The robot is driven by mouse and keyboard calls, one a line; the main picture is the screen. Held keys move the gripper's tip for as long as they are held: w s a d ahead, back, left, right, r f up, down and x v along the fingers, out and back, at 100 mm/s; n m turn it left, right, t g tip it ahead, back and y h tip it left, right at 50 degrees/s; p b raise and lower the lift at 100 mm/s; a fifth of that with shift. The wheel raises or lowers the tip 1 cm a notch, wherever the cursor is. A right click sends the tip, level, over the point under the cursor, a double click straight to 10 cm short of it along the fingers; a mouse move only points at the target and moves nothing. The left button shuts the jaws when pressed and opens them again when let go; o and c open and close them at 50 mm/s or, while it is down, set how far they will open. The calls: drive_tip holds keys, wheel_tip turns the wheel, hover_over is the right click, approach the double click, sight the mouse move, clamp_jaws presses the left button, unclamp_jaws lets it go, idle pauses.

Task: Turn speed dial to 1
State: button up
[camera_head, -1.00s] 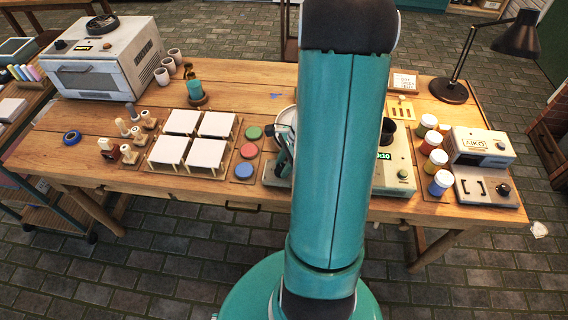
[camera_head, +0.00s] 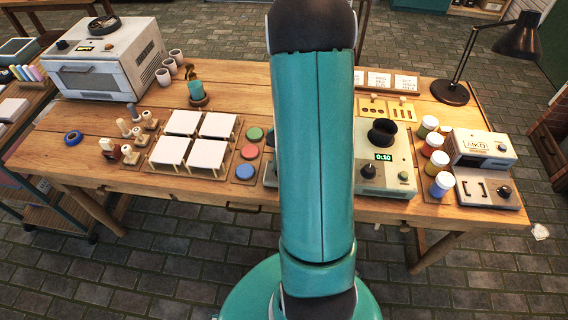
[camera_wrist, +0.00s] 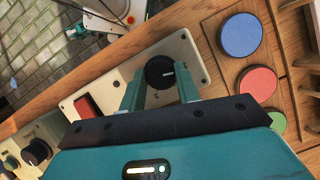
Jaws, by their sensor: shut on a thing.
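The black speed dial (camera_wrist: 159,70) with a white pointer line sits on a cream control panel (camera_wrist: 193,62) in the wrist view. A red switch (camera_wrist: 88,106) is on the same panel. My gripper (camera_wrist: 160,82) has its two teal fingers on either side of the dial and is shut on it. The pointer runs across the dial's right part, and the panel's markings are too small to read. In the head view my arm hides the gripper, the dial and most of that panel.
Blue (camera_wrist: 241,35), red (camera_wrist: 258,84) and green (camera_wrist: 277,121) discs lie beside the panel. A cream device with a 0:10 display (camera_head: 384,156) stands right of my arm. Paint jars (camera_head: 433,145) and an AIKO machine (camera_head: 484,150) stand further right. White tiles (camera_head: 182,122) lie left.

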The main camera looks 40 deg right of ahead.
drive_tip(key=shift+n, duration=0.5)
drive_tip(key=o, duration=1)
drive_tip(key=shift+r, duration=0.1)
drive_tip(key=v, duration=1.3)
drive_tip(key=shift+w+r, duration=0.25)
drive_tip(key=shift+r, duration=0.05)
drive_tip(key=w+a+r+n+t+h, duration=0.1)
drive_tip(key=a+r+n+h, duration=0.15)
drive_tip(key=a+r, duration=0.55)
drive_tip(key=s+a+r+n+t, duration=0.2)
drive_tip(key=s+a+n, duration=0.1)
drive_tip(key=a, duration=0.4)
drive_tip(key=s+a+r+n+t+h, duration=0.1)
drive_tip(key=s+a+r+n+t, duration=0.1)
drive_tip(key=a, duration=0.5)
drive_tip(key=s+a+r+n+t, duration=0.2)
drive_tip(key=s+a+r+n, duration=0.1)
drive_tip(key=a+n, duration=0.2)
drive_tip(key=shift+s+a+h, duration=0.15)
drive_tip(key=shift+a+h, duration=0.05)
drive_tip(key=shift+a, duration=0.3)
drive_tip(key=shift+s+a+h, duration=0.15)
drive_tip(key=shift+a, duration=0.3)
